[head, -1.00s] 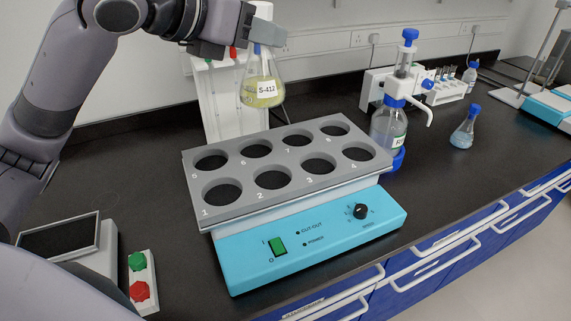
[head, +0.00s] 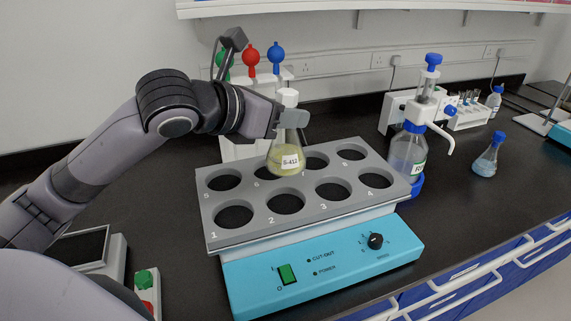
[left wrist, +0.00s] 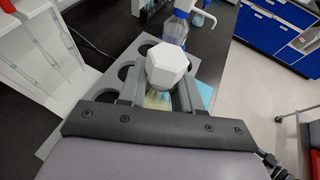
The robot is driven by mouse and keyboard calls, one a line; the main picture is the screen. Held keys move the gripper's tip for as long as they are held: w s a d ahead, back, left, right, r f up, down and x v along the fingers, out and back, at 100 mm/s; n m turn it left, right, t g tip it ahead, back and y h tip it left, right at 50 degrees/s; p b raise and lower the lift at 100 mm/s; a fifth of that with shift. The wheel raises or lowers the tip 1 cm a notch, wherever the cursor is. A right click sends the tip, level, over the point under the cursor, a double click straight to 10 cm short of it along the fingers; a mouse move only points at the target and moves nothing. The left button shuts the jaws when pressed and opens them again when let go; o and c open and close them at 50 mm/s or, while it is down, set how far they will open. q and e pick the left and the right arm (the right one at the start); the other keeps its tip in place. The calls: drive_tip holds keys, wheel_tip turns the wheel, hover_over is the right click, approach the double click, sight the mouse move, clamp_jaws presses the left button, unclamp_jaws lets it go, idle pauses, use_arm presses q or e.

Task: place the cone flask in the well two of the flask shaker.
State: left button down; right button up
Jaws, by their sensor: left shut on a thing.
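In the head view the flask appears over the back row of the flask shaker (head: 225,246), partly covering wells 6 and 7. Well two (head: 286,204) is empty, in the front row, below the flask in the picture. In the left wrist view the white cap (left wrist: 167,64) shows between the fingers, with the shaker's grey top beyond. My right gripper is not in view.
A dispenser bottle (head: 407,155) stands right of the shaker, with a blue-capped flask (head: 487,158) further right. A white stand with coloured bulbs (head: 249,58) is behind my left gripper. A device with green and red buttons (head: 146,281) is at lower left.

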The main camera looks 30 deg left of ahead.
sight(285, 165)
use_arm(q)
drive_tip(key=shift+f, duration=5.05)
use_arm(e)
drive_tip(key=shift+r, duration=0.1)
use_arm(q)
drive_tip(key=shift+f, duration=0.15)
drive_tip(key=c, duration=0.8)
unclamp_jaws()
drive_tip(key=shift+r, duration=0.2)
